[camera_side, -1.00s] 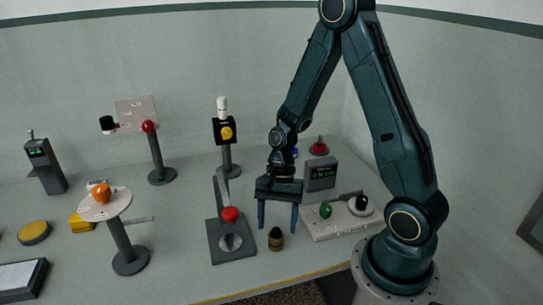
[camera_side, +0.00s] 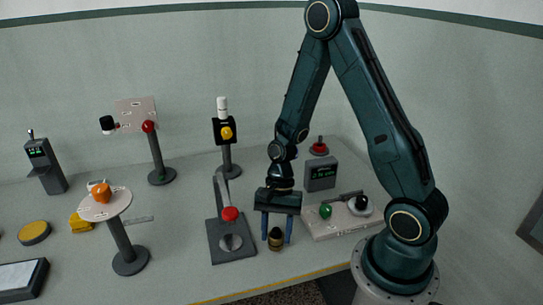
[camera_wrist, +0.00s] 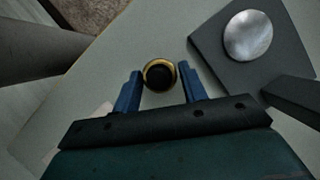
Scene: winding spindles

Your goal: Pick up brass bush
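The brass bush (camera_side: 275,243) is a small, dark, upright round piece with a brass band, standing on the table right of the grey lever base. In the wrist view it shows from above as a gold ring (camera_wrist: 148,82) around a dark middle. My gripper (camera_side: 276,236) is low over the table with its two blue fingers on either side of the bush. In the wrist view the fingers of my gripper (camera_wrist: 159,72) are open, with a small gap visible on each side of the ring.
The grey lever base (camera_side: 228,247) with a red knob (camera_side: 230,214) stands close on the left. A pale panel (camera_side: 325,228) with a green knob (camera_side: 325,211) lies close on the right. The table's front edge (camera_side: 270,285) is near.

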